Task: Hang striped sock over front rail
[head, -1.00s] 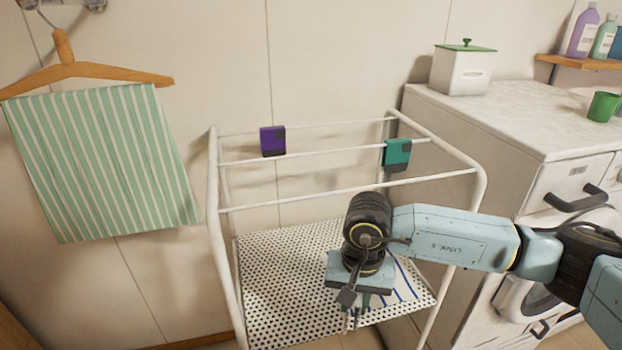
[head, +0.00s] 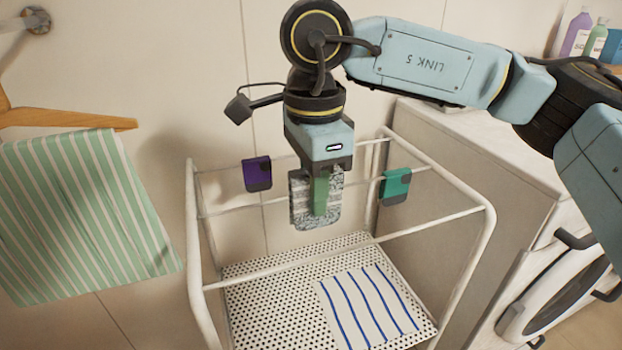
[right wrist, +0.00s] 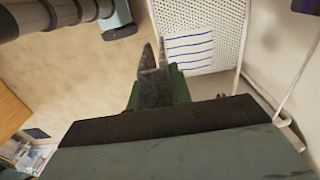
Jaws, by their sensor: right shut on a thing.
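The grey-and-white sock (head: 300,210), with speckled bands, hangs from my right gripper (head: 320,195). The green fingers are shut on it, and one finger covers part of its face. In the head view it shows between the purple and teal clips, above the line of the front rail (head: 290,266). Its lower edge appears clear of that rail, though exact depth is hard to tell. The sock also shows edge-on between the fingers in the right wrist view (right wrist: 152,82). The front rail is bare. My left gripper is out of view.
A purple clip (head: 257,174) and a teal clip (head: 395,186) sit on the rails behind. A blue-striped white cloth (head: 365,308) lies on the perforated shelf (head: 265,290). A green striped towel (head: 85,215) hangs at left; a washing machine (head: 560,300) stands at right.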

